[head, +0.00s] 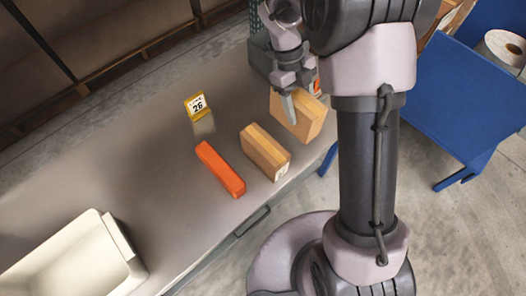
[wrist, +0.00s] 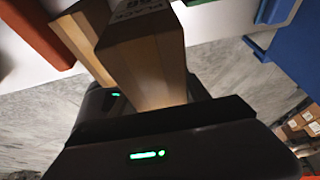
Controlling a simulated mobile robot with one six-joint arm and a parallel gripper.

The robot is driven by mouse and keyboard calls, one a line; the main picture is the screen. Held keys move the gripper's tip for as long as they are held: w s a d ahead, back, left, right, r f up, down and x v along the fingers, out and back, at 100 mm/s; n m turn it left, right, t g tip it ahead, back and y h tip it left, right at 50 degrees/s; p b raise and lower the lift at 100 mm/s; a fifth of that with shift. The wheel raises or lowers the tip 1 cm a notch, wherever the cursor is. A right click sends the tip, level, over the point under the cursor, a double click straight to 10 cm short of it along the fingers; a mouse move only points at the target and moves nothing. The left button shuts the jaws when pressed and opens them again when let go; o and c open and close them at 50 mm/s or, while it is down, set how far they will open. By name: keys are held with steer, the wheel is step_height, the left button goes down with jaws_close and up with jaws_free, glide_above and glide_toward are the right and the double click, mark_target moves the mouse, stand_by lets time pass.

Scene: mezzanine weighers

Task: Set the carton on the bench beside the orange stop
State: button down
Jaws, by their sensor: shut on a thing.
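My gripper (head: 298,99) is shut on a tan carton (head: 306,121) near the right front edge of the bench. The held carton fills the middle of the wrist view (wrist: 148,65), with printing on its far end. The orange stop (head: 220,169) is a long bar lying on the bench, left of my gripper. Another tan carton (head: 264,150) stands between the stop and the held carton; it also shows behind the held one in the wrist view (wrist: 80,38). I cannot tell whether the held carton touches the bench.
A yellow sign reading 26 (head: 196,106) stands behind the stop on the grey bench (head: 150,150). A cream bin (head: 75,262) is at lower left. A grey-green crate (head: 262,58) stands behind my gripper. A blue panel (head: 460,105) is at right.

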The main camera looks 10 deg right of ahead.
step_height(320, 180, down, 12)
steer(key=b, duration=0.4)
steer(key=shift+w+a+r, duration=0.15)
steer(key=shift+r, duration=0.15)
steer(key=c, duration=0.5)
jaws_free()
